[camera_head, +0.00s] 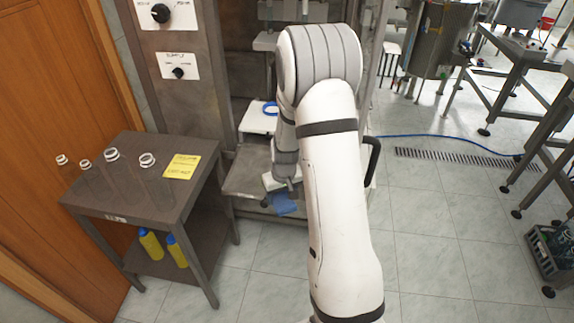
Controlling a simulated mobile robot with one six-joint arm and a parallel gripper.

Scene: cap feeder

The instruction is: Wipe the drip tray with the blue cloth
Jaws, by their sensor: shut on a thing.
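The blue cloth (283,204) shows below the end of my arm, at the front edge of the machine. My gripper (278,186) is shut on the cloth, which hangs down from it. My own arm covers much of the gripper, so the fingertips show poorly. A grey metal tray-like surface (242,181), which looks like the drip tray, sticks out low at the machine's front. The cloth is at its right front part; I cannot tell whether it touches the surface. The right part of the surface is hidden behind my arm.
A dark side table (140,208) with several clear bottles and a yellow sign (182,166) stands at the left. Yellow bottles (151,245) are on its lower shelf. A blue ring (270,108) lies inside the machine. The tiled floor is open at the right front.

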